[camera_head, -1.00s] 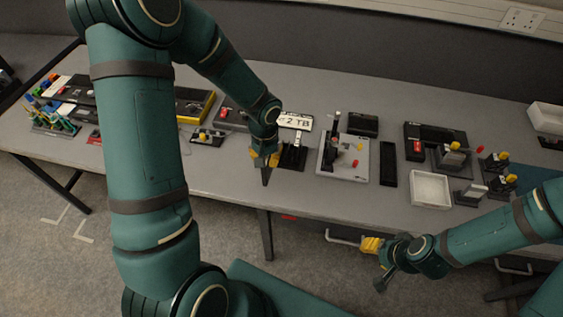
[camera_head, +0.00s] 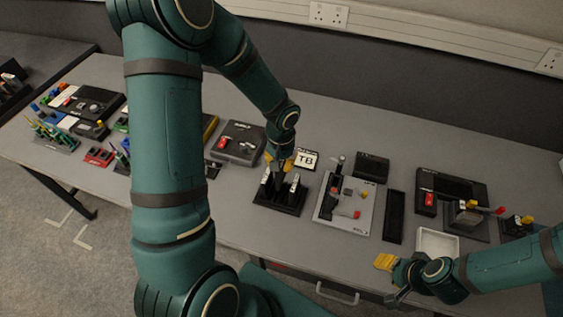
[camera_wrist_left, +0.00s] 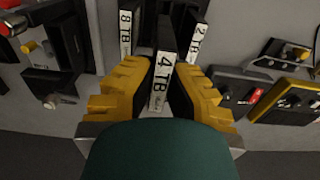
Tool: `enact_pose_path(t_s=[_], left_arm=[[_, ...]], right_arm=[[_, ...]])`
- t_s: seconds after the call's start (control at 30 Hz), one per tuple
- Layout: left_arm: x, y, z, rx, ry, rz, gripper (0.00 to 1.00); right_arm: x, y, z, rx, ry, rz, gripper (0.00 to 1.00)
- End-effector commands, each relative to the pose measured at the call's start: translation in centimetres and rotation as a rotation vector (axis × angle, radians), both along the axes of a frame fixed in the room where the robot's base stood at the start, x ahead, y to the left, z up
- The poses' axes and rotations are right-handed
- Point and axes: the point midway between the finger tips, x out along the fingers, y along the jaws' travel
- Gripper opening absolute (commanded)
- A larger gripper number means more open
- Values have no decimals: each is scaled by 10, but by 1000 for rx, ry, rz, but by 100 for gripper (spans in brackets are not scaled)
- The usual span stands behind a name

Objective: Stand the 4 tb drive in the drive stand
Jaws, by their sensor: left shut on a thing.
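My left gripper (camera_head: 280,163) is over the black drive stand (camera_head: 278,207) in the head view. In the left wrist view its yellow fingers (camera_wrist_left: 163,88) are shut on the 4 TB drive (camera_wrist_left: 162,80), a dark upright slab with a white label. An 8 TB drive (camera_wrist_left: 125,35) stands to its left and a 2 TB drive (camera_wrist_left: 197,42) to its right. I cannot tell whether the held drive's lower end is in a slot. My right gripper (camera_head: 390,278) is off the table's front edge, away from the stand; its jaw opening is unclear.
A white card marked TB (camera_head: 306,158) lies behind the stand, partly hidden. A grey board (camera_head: 348,205) with red parts is right of the stand, then a black bar (camera_head: 394,217) and a white tray (camera_head: 437,243). A black box with a red switch (camera_head: 238,143) is to the left.

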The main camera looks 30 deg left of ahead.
Motion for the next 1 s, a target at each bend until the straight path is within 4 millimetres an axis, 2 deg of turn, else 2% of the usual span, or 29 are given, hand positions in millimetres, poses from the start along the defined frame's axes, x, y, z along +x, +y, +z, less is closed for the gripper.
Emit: enact_pose_path(t_s=[0.27,0.63,1.0], left_arm=[[0,0,-12,1,0,0,0],[0,0,-40,0,0,0,0],[0,0,-43,0,-1,0,0]], right_arm=[[0,0,-9,-1,1,0,47],[0,1,-29,-5,1,-1,47],[1,1,-31,-6,1,-1,47]])
